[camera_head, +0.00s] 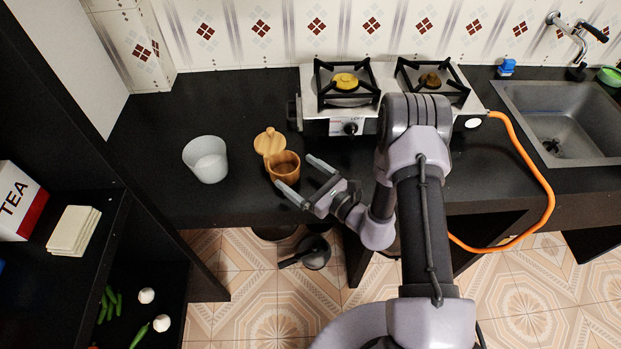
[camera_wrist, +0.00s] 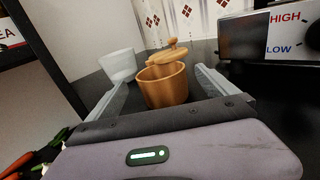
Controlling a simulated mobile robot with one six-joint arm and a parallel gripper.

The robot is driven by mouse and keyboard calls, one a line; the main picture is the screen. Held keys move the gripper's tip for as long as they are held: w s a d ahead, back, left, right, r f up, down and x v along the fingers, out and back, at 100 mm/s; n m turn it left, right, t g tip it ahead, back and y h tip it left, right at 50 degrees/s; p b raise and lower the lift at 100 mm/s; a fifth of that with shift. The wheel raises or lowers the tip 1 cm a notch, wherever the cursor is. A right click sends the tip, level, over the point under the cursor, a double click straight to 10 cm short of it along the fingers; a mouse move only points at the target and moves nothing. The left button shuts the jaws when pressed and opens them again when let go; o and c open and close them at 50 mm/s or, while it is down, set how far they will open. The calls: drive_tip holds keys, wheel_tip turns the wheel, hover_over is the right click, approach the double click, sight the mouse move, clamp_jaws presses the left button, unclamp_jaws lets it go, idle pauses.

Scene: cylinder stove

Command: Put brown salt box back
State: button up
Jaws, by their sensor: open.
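The brown salt box (camera_head: 284,168) is a round wooden pot standing upright on the black counter. Its wooden lid (camera_head: 269,142) is off to the back left, swung aside, so the pot's mouth is open. In the wrist view the salt box (camera_wrist: 164,88) stands between my fingers, with the knobbed lid (camera_wrist: 167,54) behind and above its rim. My gripper (camera_head: 294,170) is open and low over the counter, its fingers pointing at the box from the front right. I cannot tell whether either finger touches it. In the wrist view my gripper (camera_wrist: 160,88) holds nothing.
A white cup (camera_head: 206,159) stands left of the box. A two-burner stove (camera_head: 350,127) is at the back right, with an orange hose (camera_head: 540,180) and a sink (camera_head: 560,120) beyond. A dark shelf (camera_head: 75,240) at left holds a tea box (camera_head: 18,200) and a pale stack (camera_head: 73,229).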

drive_tip(key=v, duration=0.5)
drive_tip(key=shift+s+d+r+p, duration=0.1)
drive_tip(key=shift+p, duration=0.25)
drive_tip(key=s+a+r+n+g+y, duration=0.1)
drive_tip(key=s+a+r+n+g, duration=0.4)
drive_tip(key=s+r+n+g, duration=0.4)
drive_tip(key=s+a+r+n+g, duration=0.5)
drive_tip(key=r+n, duration=0.3)
drive_tip(key=r, duration=0.3)
drive_tip(key=s+d+r+n+h, duration=0.2)
drive_tip(key=s+d+n+h, duration=0.2)
drive_tip(key=s+d+h, duration=0.3)
drive_tip(key=s+d+r+n+t+h, duration=0.1)
drive_tip(key=d+r+n+t+h, duration=0.1)
drive_tip(key=d+r+t+h, duration=0.2)
drive_tip(key=d+r+t, duration=0.1)
drive_tip(key=d+t, duration=0.1)
drive_tip(key=d, duration=0.1)
drive_tip(key=shift+s+d+t, duration=0.15)
drive_tip(key=shift+s+t, duration=0.15)
drive_tip(key=shift+r, duration=0.1)
